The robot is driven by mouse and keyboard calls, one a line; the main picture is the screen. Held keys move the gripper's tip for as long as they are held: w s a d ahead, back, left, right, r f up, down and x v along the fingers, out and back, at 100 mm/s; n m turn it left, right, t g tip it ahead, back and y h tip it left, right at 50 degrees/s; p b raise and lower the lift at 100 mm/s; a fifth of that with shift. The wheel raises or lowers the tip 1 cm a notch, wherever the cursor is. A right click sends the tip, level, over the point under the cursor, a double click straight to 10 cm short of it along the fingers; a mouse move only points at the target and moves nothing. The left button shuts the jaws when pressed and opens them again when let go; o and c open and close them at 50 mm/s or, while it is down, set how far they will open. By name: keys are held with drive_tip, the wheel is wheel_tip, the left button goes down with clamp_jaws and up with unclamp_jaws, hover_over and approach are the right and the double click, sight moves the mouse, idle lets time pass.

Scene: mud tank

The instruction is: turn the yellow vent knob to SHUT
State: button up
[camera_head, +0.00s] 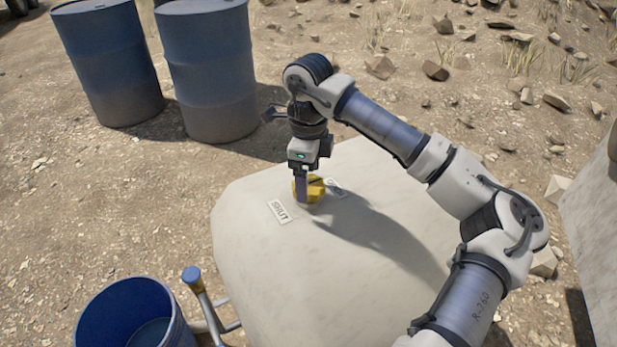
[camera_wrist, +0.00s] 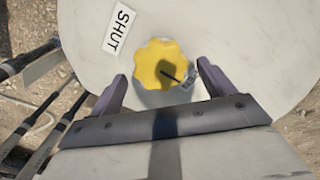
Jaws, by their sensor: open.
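The yellow lobed vent knob (camera_head: 315,188) sits on top of the pale tank (camera_head: 250,250); it also shows in the wrist view (camera_wrist: 153,58). A dark pointer line on the knob (camera_wrist: 172,75) points to the lower right in the wrist view, toward a small, partly hidden label (camera_wrist: 189,84). The white SHUT label (camera_head: 280,211) lies on the other side of the knob, at the upper left of the wrist view (camera_wrist: 121,29). My gripper (camera_wrist: 161,76) is open, pointing down, with one finger at each side of the knob. I cannot tell whether they touch it.
Two blue barrels (camera_head: 205,70) stand behind the tank at the left. A blue bucket (camera_head: 132,315) and a blue-capped pipe (camera_head: 193,275) are at the front left. A pale block (camera_head: 590,215) stands at the right edge. Rocks and dry grass lie behind.

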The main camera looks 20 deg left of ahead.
drive_tip(key=shift+f, duration=0.75)
drive_tip(key=c, duration=1)
drive_tip(key=shift+o, duration=0.2)
